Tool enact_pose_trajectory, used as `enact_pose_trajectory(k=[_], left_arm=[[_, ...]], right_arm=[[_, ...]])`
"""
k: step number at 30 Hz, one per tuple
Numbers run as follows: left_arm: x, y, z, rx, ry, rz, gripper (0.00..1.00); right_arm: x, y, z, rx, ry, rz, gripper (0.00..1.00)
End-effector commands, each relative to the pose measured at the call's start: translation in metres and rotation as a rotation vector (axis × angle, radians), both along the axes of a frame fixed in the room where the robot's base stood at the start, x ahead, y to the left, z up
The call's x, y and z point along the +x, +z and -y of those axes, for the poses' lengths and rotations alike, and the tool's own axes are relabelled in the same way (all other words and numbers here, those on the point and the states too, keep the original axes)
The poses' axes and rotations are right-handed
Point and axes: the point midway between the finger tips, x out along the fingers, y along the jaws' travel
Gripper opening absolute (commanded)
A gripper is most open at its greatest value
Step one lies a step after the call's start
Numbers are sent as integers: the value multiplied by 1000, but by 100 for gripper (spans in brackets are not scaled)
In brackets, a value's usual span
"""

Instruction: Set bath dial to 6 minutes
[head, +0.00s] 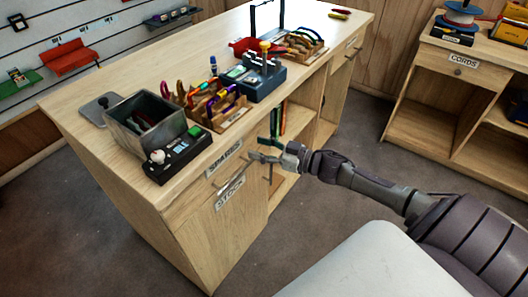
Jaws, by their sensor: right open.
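The bath is a grey open metal tank (143,120) at the near left end of the wooden workbench. A black control box (180,154) sits against its front side, with a pale round dial (157,157) on its left part and a small green display on its right part. The dial's markings are too small to read. My right gripper (263,146) is open and empty in front of the bench's front face, to the right of the box and clear of the dial. My left gripper is out of view.
A wooden rack of coloured carabiners (216,107) stands just right of the box, with a dark blue device (258,78) beyond it. The bench front has SPARES and STOCK labels and open shelves. A CORDS cabinet (455,75) stands at right. Open floor lies between.

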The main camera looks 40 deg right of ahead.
Motion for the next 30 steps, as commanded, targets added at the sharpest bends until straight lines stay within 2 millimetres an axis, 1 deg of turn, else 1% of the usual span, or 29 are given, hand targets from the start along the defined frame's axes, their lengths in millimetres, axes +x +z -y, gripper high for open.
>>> enact_pose_trajectory(k=[3, 9, 24, 26, 27, 29, 30], left_arm=[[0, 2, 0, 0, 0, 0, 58], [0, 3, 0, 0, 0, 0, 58], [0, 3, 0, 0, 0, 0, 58], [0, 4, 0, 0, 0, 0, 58], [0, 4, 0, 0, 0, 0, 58], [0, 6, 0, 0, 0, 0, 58], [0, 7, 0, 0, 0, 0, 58]], right_arm=[[0, -16, 7, -8, -42, -20, 53], [-1, -29, 13, -21, -76, -36, 53], [0, -31, 14, -22, -80, -38, 54], [-1, -30, 12, -32, -75, -31, 54], [-3, -29, 8, -55, -65, -17, 54], [-7, -26, -3, -125, -38, 26, 54], [-11, -22, -14, -199, -10, 75, 54]])
